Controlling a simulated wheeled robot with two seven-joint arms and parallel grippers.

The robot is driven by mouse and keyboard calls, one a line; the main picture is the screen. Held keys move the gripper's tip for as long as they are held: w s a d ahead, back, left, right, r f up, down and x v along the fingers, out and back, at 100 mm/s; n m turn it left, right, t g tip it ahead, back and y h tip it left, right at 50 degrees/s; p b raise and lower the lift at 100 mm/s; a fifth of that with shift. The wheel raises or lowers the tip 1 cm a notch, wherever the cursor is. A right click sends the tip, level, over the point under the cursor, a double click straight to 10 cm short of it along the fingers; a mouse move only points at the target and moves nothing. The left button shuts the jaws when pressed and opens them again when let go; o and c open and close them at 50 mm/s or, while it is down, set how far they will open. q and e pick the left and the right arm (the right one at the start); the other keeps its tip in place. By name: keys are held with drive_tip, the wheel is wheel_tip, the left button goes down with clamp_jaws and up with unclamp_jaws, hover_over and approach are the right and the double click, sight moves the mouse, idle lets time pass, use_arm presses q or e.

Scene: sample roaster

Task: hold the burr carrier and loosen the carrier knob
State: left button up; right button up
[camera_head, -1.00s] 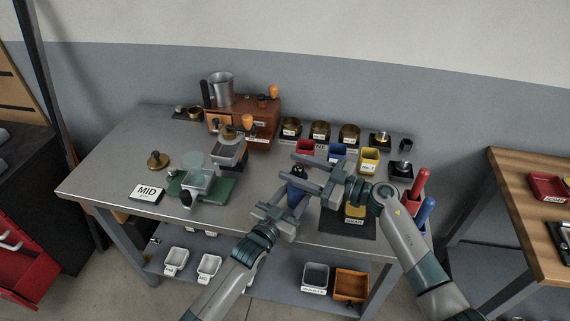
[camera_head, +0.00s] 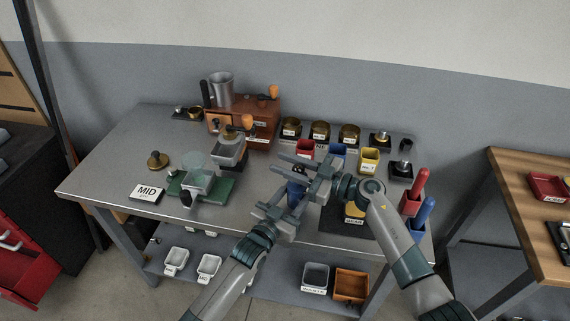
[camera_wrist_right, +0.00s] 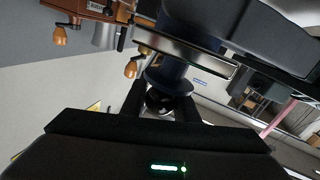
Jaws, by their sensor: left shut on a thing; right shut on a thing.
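The burr carrier (camera_head: 296,188) is a dark blue upright piece near the front of the bench, partly hidden by my grippers. In the right wrist view its blue body (camera_wrist_right: 190,38) and flange fill the top middle. My left gripper (camera_head: 279,203) is shut on the carrier, low on its body. My right gripper (camera_head: 292,167) is above it, shut on the carrier knob. The dark, round knob (camera_wrist_right: 163,102) sits between the right fingers in the right wrist view. In the head view the fingers mostly cover the knob.
A dark mat (camera_head: 335,226) with a labelled yellow item lies right of the carrier. Red (camera_head: 305,148), blue and yellow bins stand behind. A green base (camera_head: 214,190) with a clear container and a MID card (camera_head: 147,193) are to the left. A wooden roaster (camera_head: 262,122) stands at the back.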

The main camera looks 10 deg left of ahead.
drive_tip(key=shift+s+a+n+g, duration=0.15)
drive_tip(key=shift+n+g, duration=0.25)
drive_tip(key=shift+g, duration=0.2)
drive_tip(key=shift+s+f+n+g, duration=0.1)
drive_tip(key=shift+s+n+g, duration=0.2)
drive_tip(key=shift+n+g, duration=0.75)
drive_tip(key=shift+s+r+n+g, duration=0.1)
drive_tip(key=shift+s+n+g, duration=0.3)
drive_tip(key=shift+g, duration=1.15)
drive_tip(key=shift+s+f+n+g, duration=0.1)
drive_tip(key=shift+s+n+g, duration=0.05)
drive_tip(key=shift+n+g, duration=1)
drive_tip(key=shift+s+g, duration=0.1)
drive_tip(key=shift+g, duration=0.15)
drive_tip(key=o, duration=1.1)
drive_tip(key=shift+c, duration=0.2)
drive_tip(key=shift+r, duration=0.25)
